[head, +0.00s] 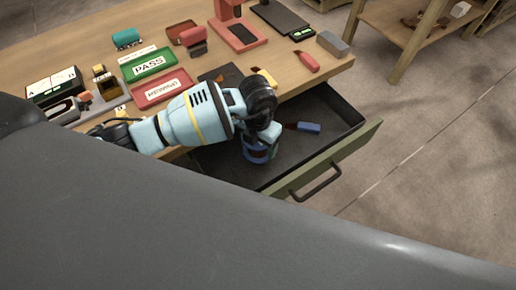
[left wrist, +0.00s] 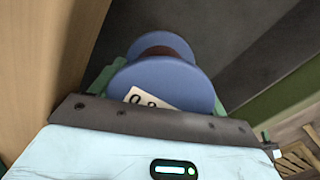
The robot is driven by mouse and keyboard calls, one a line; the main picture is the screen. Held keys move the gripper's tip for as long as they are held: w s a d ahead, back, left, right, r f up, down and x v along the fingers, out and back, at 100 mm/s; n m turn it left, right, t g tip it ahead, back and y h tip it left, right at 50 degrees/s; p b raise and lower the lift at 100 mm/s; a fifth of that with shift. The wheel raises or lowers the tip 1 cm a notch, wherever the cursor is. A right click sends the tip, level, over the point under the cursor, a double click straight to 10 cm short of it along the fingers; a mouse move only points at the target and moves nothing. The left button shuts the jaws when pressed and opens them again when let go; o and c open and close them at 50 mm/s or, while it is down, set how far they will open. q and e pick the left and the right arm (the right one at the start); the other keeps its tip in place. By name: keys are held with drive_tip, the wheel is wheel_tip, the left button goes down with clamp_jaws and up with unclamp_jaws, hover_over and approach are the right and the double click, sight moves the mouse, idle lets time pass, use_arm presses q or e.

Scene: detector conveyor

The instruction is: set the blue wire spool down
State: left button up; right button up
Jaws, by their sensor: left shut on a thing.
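The blue wire spool (head: 257,152) is in my left gripper (head: 262,140), inside or just above the open drawer (head: 225,164) of the workbench. In the left wrist view the spool (left wrist: 172,80) shows its round blue flange with a white label and a dark reddish core behind it. My left gripper (left wrist: 160,110) is shut on the spool. Whether the spool touches the drawer floor cannot be told. My right gripper is not seen in either view.
A blue-handled tool (head: 308,128) lies in the drawer, right of the spool. The drawer front with its handle (head: 316,182) stands pulled out. On the bench are a green PASS tray (head: 148,64), a red tray (head: 160,88) and a red-handled tool (head: 306,61).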

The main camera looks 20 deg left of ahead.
use_arm(q)
drive_tip(key=shift+f, duration=1.8)
drive_tip(key=shift+f, duration=0.2)
drive_tip(key=o, duration=1.1)
drive_tip(key=shift+r, duration=0.1)
drive_tip(key=shift+r, duration=0.3)
wheel_tip(320, 180, up, 10)
drive_tip(key=shift+r+p, duration=0.1)
drive_tip(key=shift+p, duration=0.25)
drive_tip(key=shift+r, duration=0.65)
